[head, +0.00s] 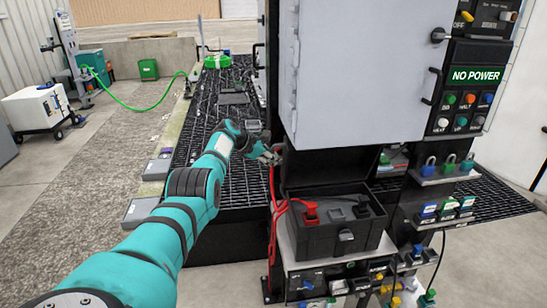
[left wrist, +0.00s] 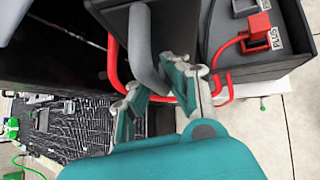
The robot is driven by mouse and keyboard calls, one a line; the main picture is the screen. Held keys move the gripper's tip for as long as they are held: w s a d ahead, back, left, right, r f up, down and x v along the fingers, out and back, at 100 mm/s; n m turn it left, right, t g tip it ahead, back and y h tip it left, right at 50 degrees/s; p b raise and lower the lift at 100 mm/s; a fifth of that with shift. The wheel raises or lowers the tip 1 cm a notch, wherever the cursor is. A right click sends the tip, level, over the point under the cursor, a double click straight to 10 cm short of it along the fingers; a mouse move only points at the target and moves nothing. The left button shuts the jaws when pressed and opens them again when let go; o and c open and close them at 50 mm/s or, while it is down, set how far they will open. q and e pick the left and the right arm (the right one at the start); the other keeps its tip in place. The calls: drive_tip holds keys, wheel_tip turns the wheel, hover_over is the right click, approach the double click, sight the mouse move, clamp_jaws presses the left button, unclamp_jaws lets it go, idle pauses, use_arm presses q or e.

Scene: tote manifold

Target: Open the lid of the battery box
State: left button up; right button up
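The battery box (head: 330,241) is black and stands on a shelf low on the machine. Its front lies uncovered, with a red plug (head: 310,210) and a dark connector on top. The black lid (head: 325,168) stands raised at the back. The left wrist view shows the box wall (left wrist: 250,62) and red plug (left wrist: 260,25) at right. My left gripper (head: 270,156) is at the lid's left edge. In the left wrist view, a grey bar (left wrist: 142,45) runs down between the fingers (left wrist: 160,88); whether they grip it is unclear. My right gripper is out of view.
A grey cabinet (head: 360,80) overhangs the box. Red cables (head: 273,205) run down the box's left side, close to my left gripper. Padlocks (head: 448,163) and small devices sit at right. A black grating (head: 215,125) lies at left.

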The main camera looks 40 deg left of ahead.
use_arm(q)
drive_tip(key=shift+o, duration=0.9)
drive_tip(key=shift+a, duration=0.15)
drive_tip(key=shift+s, duration=0.1)
drive_tip(key=v, duration=1.2)
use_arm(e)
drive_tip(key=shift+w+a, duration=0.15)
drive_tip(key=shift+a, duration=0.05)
